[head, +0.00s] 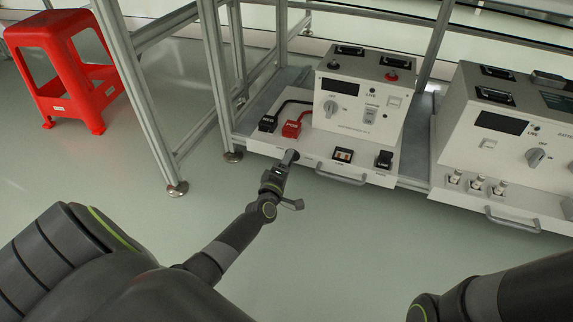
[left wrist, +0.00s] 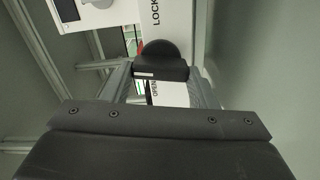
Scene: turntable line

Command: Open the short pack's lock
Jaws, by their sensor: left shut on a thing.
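The pack with the lock is a white box (head: 345,120) with a display, dials and a front tray, on the bench. Its lock handle is a black knob (left wrist: 160,62) in the left wrist view, between the printed words LOCK and OPEN on a white plate. My left gripper (head: 286,160) is at the front left of the tray, over the lock. In the left wrist view its fingers (left wrist: 163,88) stand on either side of the knob's grip and are shut on it. The gripper hides the lock in the head view. My right gripper is out of view; only its arm shows.
A red plug (head: 292,129) and a black plug (head: 267,124) sit on the tray, with cables behind. A grey handle (head: 341,177) is on its front. A second white unit (head: 500,135) stands at right. A red stool (head: 65,70) is far left. The floor ahead is clear.

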